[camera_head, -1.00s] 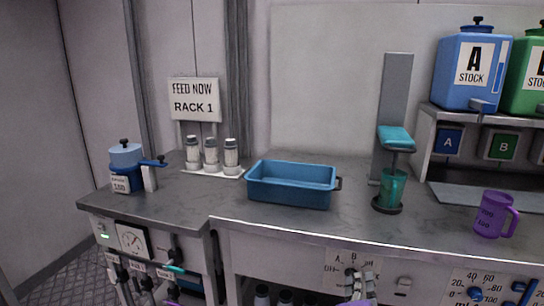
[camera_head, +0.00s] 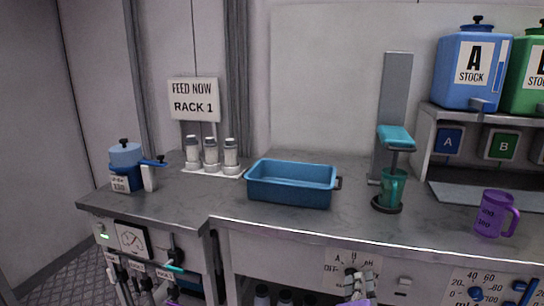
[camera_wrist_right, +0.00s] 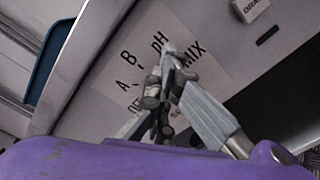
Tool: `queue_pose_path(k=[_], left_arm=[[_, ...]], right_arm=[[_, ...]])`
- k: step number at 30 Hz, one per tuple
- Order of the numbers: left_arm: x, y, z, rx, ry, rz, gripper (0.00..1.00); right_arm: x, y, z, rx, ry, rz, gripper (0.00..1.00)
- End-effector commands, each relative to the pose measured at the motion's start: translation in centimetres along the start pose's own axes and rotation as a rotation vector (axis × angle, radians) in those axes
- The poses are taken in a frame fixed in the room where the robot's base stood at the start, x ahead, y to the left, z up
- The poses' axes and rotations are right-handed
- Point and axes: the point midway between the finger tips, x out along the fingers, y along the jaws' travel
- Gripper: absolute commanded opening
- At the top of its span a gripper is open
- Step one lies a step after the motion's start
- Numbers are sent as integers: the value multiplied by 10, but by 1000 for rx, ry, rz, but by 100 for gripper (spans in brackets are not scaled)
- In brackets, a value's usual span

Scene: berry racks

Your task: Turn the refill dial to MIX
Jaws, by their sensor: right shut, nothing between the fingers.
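The refill dial's white label plate (camera_head: 338,258) is on the front panel below the counter, at the lower middle of the head view. In the right wrist view the plate (camera_wrist_right: 205,82) shows the marks A, B, pH and MIX, with OFF partly covered. My right gripper (camera_head: 352,274) is shut and empty in front of the dial. In the wrist view its fingers (camera_wrist_right: 163,100) cover the knob, so I cannot tell where the pointer stands or whether they touch it. My left gripper is not in view.
A blue tray (camera_head: 290,196), a teal cup (camera_head: 392,188) and a purple jug (camera_head: 492,215) stand on the counter above. A small white switch (camera_head: 404,282) and a marked volume dial (camera_head: 475,294) are right of the refill dial. A dark slot (camera_wrist_right: 267,36) shows in the wrist view.

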Motion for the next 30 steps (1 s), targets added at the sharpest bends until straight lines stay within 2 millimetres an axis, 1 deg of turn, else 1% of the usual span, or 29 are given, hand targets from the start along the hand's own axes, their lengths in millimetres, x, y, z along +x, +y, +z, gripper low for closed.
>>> queue_pose_path(k=[1,2,19,30], left_arm=[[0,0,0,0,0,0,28],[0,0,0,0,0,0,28],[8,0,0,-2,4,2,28],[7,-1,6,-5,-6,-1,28]], right_arm=[[3,8,1,3,0,17,0],[3,8,1,3,0,17,0],[3,-12,1,2,0,11,0],[2,-16,-2,3,3,7,0]])
